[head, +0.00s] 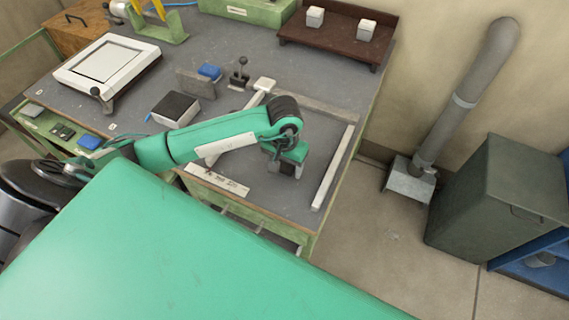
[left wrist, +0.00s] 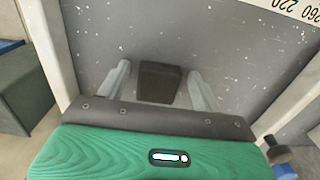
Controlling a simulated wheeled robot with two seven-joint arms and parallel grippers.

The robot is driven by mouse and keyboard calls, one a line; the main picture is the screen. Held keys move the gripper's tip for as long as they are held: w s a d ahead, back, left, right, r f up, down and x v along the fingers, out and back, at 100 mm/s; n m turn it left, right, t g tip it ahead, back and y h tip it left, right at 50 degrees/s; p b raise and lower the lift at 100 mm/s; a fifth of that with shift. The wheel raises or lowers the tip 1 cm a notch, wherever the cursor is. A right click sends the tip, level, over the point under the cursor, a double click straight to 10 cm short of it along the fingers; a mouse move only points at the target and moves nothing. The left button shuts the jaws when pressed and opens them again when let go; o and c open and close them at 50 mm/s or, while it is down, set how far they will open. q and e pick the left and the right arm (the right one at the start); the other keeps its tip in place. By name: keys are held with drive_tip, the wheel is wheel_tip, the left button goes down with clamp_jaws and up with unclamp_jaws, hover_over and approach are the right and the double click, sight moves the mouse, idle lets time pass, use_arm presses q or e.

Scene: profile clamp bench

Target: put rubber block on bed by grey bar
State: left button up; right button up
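A small dark block (left wrist: 158,82), which looks like the rubber block, sits on the grey surface in the left wrist view. My left gripper (left wrist: 159,70) is open, with one finger on each side of the block and a gap on both sides. In the head view my left gripper (head: 285,168) points down over the grey bed (head: 312,148), and it hides most of the block. A pale bar (head: 333,168) borders the bed on the right, and a grey bar (head: 318,109) lies along its far side. My right gripper is not in view.
A ruler strip (head: 217,181) runs along the bench's front edge. A black-topped box (head: 175,108), an upright grey plate (head: 195,83), a blue block (head: 209,72) and a knobbed clamp (head: 240,74) stand left of the bed. A brown shelf (head: 338,38) holds two pale cubes.

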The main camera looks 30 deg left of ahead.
sight(285, 167)
use_arm(q)
drive_tip(key=shift+r, duration=0.3)
wheel_tip(285, 167, up, 12)
drive_tip(key=b, duration=0.3)
drive_tip(key=shift+f, duration=0.15)
idle(0.5)
